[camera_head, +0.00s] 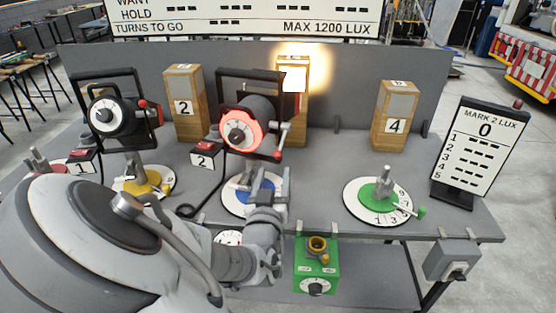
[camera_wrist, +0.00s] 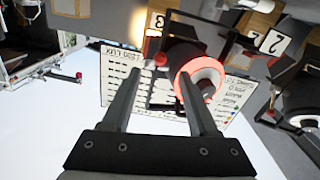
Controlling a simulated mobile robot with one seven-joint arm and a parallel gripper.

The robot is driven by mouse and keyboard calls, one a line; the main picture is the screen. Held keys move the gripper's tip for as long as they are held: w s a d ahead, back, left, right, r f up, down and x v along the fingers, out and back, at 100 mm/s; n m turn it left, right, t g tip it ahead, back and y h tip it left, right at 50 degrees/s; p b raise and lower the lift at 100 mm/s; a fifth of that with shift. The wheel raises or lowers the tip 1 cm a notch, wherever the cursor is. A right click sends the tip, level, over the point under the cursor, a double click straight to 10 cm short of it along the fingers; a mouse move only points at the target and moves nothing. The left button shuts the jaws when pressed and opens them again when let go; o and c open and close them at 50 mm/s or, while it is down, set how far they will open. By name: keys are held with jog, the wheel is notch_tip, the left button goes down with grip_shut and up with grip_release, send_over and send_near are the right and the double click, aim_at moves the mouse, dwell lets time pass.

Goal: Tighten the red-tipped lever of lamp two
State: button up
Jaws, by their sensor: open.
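Lamp two (camera_head: 238,125) is a black lamp with a glowing red ring round its dial, in a black yoke above a blue hub (camera_head: 240,188) on a white disc. Its red-tipped lever (camera_head: 277,155) is at the right side of the yoke, with a silver end above the red tip. My gripper (camera_head: 268,178) is open and empty, below the lamp and the lever. In the wrist view, its two fingers (camera_wrist: 163,76) point up towards lamp two (camera_wrist: 198,77). A small red part shows between the fingertips there; I cannot tell whether it is the lever's tip.
Lamp one (camera_head: 112,113) stands left, with its own red-tipped lever. A green-hubbed dial (camera_head: 377,195) is at right on the grey bench (camera_head: 320,180). Wooden blocks (camera_head: 184,107) stand behind. A lux board (camera_head: 482,150) stands at the right end. A green box (camera_head: 316,265) is below.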

aim_at(277, 157)
jog(key=w, duration=0.8)
jog(key=shift+w+d, duration=0.25)
jog(key=shift+w, duration=0.15)
grip_shut()
dwell(0.9)
